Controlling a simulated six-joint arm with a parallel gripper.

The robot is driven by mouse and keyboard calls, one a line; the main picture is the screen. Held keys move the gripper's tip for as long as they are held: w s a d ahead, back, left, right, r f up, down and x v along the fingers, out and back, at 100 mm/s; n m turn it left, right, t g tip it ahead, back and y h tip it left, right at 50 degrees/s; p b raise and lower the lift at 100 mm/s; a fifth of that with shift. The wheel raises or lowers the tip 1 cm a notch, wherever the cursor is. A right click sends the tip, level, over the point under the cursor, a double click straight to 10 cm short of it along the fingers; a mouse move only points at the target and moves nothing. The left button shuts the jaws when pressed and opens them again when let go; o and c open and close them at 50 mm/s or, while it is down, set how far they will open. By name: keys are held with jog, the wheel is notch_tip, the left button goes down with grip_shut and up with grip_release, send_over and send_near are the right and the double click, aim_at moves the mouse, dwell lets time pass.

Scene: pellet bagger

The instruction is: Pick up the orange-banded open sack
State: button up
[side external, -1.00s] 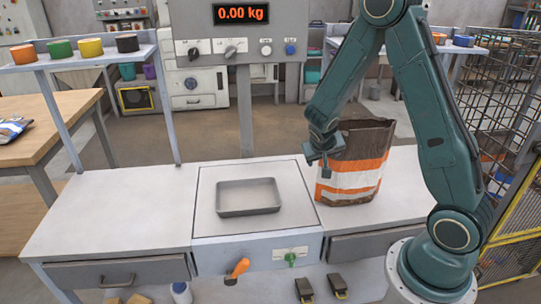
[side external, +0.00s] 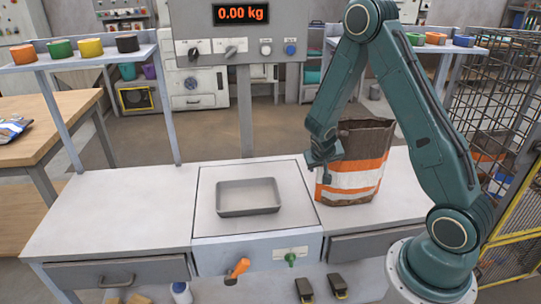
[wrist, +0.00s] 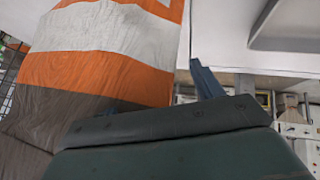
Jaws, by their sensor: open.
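The orange-banded sack (side external: 362,178) stands upright on the right part of the bench. It is brown at the top and foot, with orange and white bands, and its top looks open. My gripper (side external: 325,172) points down at the sack's left side and overlaps its edge in the side view. In the wrist view the sack (wrist: 95,68) fills the left, and one finger of my gripper (wrist: 158,88) shows just right of it. The other finger is mostly hidden by the gripper body. The jaws are open; I cannot tell whether they touch the sack.
A shallow grey metal tray (side external: 248,212) sits on the weighing plate (side external: 212,168) left of the sack. The display (side external: 240,13) reads 0.00 kg. The bench's left part is clear. A wire cage (side external: 500,100) stands at the right.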

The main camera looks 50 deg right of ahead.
dwell(0.4)
grip_shut()
jog(key=shift+r, duration=0.25)
notch_tip(320, 180, up, 20)
dwell(1.2)
jog(key=shift+w+f, duration=0.1)
jog(key=shift+f, duration=0.2)
